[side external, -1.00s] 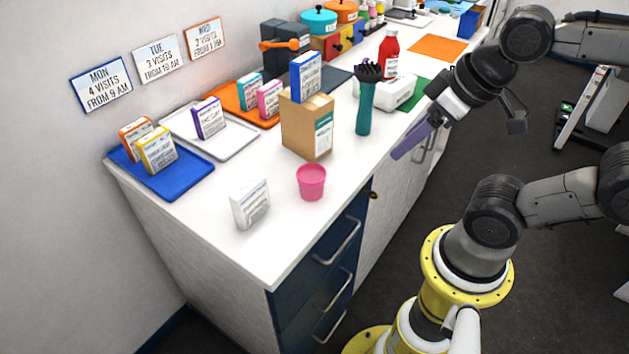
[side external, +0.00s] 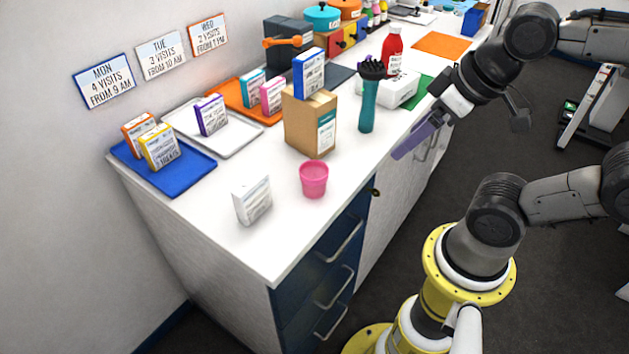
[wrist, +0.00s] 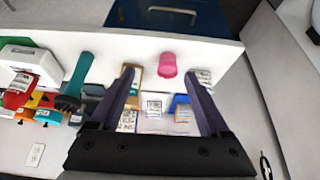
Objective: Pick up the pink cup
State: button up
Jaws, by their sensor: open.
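The pink cup (side external: 313,180) stands upright on the white counter near its front edge, between a white box and a brown box. In the wrist view the cup (wrist: 167,66) shows beyond my fingertips, between the two fingers' lines. My gripper (side external: 412,146) is right of the cup in the side view, above the counter's front edge and apart from the cup. In the wrist view my gripper (wrist: 158,72) has its two purple fingers spread with nothing held between them.
A white box (side external: 252,200) stands left of the cup. A brown box (side external: 311,122) with a blue-and-white box on top stands behind it. A teal brush (side external: 368,100) stands upright nearby. Blue (side external: 190,181) and white trays lie further left.

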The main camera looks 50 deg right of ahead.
jog(key=shift+o, duration=1.2)
